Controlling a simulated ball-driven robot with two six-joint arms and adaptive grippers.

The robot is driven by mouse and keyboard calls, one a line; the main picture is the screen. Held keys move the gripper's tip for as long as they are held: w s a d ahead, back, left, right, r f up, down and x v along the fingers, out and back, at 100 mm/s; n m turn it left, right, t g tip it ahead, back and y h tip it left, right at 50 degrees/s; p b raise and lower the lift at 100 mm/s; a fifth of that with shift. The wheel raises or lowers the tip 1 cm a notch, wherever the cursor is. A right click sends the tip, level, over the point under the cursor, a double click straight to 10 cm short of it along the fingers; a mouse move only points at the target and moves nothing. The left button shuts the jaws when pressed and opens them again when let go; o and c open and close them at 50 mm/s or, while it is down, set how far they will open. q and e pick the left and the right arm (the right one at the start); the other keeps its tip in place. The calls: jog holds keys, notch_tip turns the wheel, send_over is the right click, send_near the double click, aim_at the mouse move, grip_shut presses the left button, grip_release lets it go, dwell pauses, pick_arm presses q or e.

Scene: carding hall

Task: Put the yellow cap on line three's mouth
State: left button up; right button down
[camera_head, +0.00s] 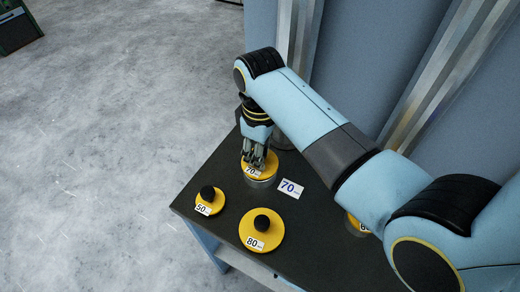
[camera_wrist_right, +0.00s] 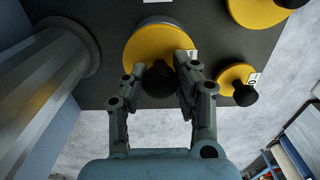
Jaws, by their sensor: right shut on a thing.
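A yellow cap labelled 70 (camera_head: 258,172) with a black knob is over a short metal mouth (camera_head: 262,184) on the dark table. My right gripper (camera_head: 256,158) is shut on the cap's knob from above. In the right wrist view the knob (camera_wrist_right: 160,78) sits between the two fingers, with the yellow disc (camera_wrist_right: 142,48) beyond it and a grey metal rim (camera_wrist_right: 165,21) showing past the disc's edge. I cannot tell whether the cap rests fully on the mouth. A white card reading 70 (camera_head: 291,188) lies beside it. My left gripper is not in view.
Yellow caps labelled 50 (camera_head: 211,201) and 80 (camera_head: 262,231) stand on the dark table (camera_head: 225,170) in front. Another yellow cap (camera_head: 355,223) is partly hidden by my right arm. A flanged metal pipe (camera_wrist_right: 50,85) stands close to the gripper.

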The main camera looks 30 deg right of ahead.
jog(key=shift+f, duration=0.45)
jog(key=c, duration=1)
grip_release()
notch_tip(320, 180, up, 13)
jog(key=shift+r+b, duration=0.15)
jog(key=shift+b, duration=0.6)
